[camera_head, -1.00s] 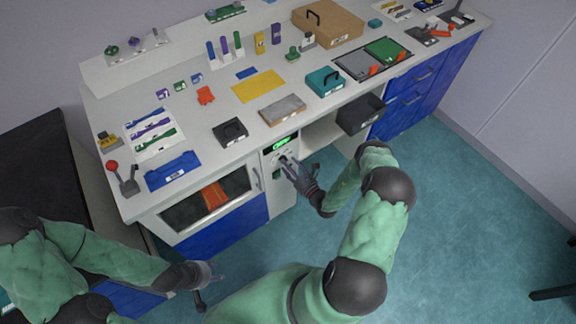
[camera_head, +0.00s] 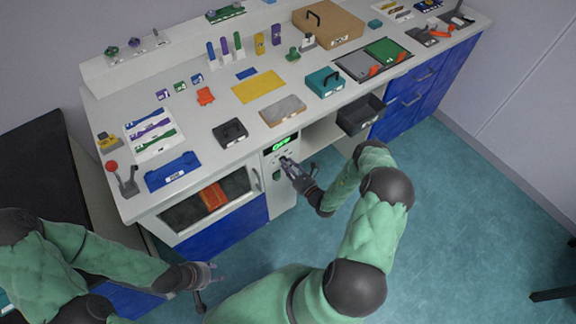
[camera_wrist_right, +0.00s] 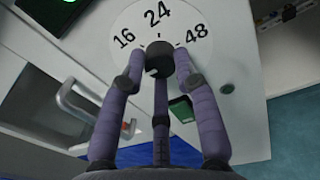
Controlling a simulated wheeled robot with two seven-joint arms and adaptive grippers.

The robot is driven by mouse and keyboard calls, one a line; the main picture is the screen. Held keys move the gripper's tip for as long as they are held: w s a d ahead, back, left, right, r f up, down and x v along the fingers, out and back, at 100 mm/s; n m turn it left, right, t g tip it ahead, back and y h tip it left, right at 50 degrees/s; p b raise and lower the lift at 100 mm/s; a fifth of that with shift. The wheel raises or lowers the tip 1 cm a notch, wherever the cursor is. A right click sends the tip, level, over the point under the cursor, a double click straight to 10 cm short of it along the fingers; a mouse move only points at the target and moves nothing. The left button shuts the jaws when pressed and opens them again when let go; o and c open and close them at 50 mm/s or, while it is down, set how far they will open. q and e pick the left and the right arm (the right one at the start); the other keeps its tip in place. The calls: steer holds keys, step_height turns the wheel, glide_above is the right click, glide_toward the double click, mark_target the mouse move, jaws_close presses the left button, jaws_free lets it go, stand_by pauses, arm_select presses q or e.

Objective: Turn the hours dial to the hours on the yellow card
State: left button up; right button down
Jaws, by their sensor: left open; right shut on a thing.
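The hours dial (camera_wrist_right: 159,60) is a dark round knob on a white panel, with 16, 24 and 48 printed around it. My right gripper (camera_wrist_right: 160,68) has its fingers shut around the knob. A small light mark shows on the knob's lower left; its exact setting is hard to tell. In the head view my right gripper (camera_head: 285,162) is at the front panel, below a green lit display (camera_head: 281,143), and hides the dial. A flat yellow sheet (camera_head: 258,86) lies on the bench; no writing on it is readable. My left gripper (camera_head: 213,276) is open and empty, away from the bench.
A glass-fronted oven door (camera_head: 183,217) with a handle is left of the panel. A green switch (camera_wrist_right: 182,108) sits below the dial. Floor in front is clear.

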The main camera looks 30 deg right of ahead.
steer(key=shift+f+n+h+b, duration=0.1)
steer(key=shift+n+h+b, duration=0.3)
steer(key=shift+n, duration=8.5)
steer(key=shift+n+h+b, duration=0.4)
steer(key=shift+n, duration=8.5)
steer(key=c, duration=0.9)
jaws_free()
